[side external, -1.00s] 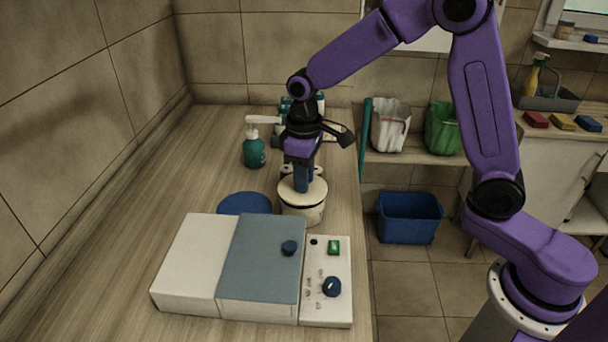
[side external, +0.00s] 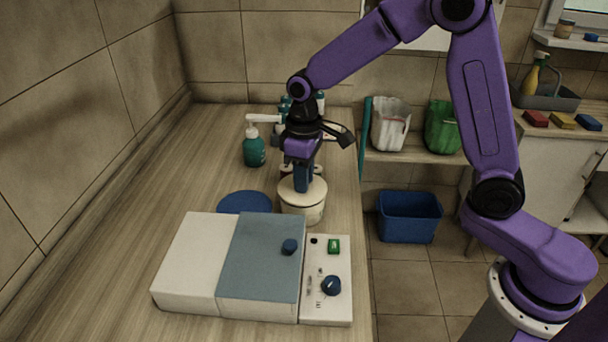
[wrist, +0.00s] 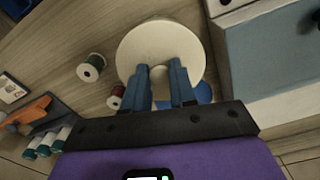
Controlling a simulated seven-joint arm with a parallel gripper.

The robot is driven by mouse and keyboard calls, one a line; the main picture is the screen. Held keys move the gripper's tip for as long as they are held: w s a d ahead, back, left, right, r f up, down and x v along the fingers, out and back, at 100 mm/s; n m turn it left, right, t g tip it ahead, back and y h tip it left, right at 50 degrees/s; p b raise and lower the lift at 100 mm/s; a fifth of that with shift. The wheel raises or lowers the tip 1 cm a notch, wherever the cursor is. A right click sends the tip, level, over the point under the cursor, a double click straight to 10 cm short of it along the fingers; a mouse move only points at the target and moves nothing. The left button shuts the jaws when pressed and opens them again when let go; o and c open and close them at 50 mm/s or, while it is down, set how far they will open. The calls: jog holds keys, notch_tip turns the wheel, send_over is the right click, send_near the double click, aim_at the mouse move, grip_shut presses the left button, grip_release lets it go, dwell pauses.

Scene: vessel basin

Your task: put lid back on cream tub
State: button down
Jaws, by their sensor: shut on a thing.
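The cream tub (side external: 303,213) stands upright on the counter, behind the white and blue-grey appliance. Its round cream lid (side external: 303,187) is at the tub's mouth, and I cannot tell whether it is fully seated. My gripper (side external: 303,186) points down over the lid, with its blue fingers shut on the lid's middle grip. In the wrist view the lid (wrist: 150,45) appears as a wide cream disc beyond the fingertips (wrist: 161,70). The lid hides the tub there, and the fingers mostly hide the grip.
The appliance (side external: 190,262) stands close in front of the tub. A blue disc (side external: 245,202) lies to the left. A green pump bottle (side external: 254,152) and several bottles stand behind. Spools (wrist: 91,67) lie near the lid. The counter's left side is clear.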

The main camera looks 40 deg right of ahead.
jog(key=shift+c, duration=1.8)
grip_release()
jog(key=shift+r, duration=3.5)
grip_shut()
